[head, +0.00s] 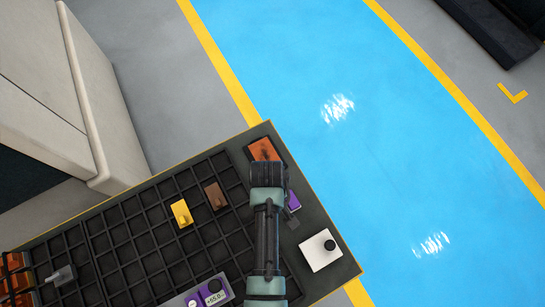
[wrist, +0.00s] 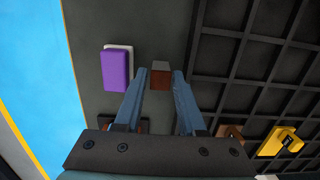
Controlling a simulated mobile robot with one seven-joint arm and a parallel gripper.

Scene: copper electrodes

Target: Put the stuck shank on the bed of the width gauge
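My gripper (wrist: 160,80) is open, with its two blue-grey fingers on either side of a small block (wrist: 160,75) that has a grey top and a red-brown face. Gaps show on both sides of the block; I cannot tell how far below the fingertips it lies. It may be the stuck shank. In the head view my gripper (head: 268,174) hangs over the right part of the table, and my arm hides what is under it.
A purple block (wrist: 117,70) on a pale base lies left of the fingers. A black grid rack (head: 150,239) holds a yellow piece (head: 181,213) and a brown piece (head: 215,196). An orange-brown block (head: 263,148) and a white plate with black knob (head: 320,252) flank my arm.

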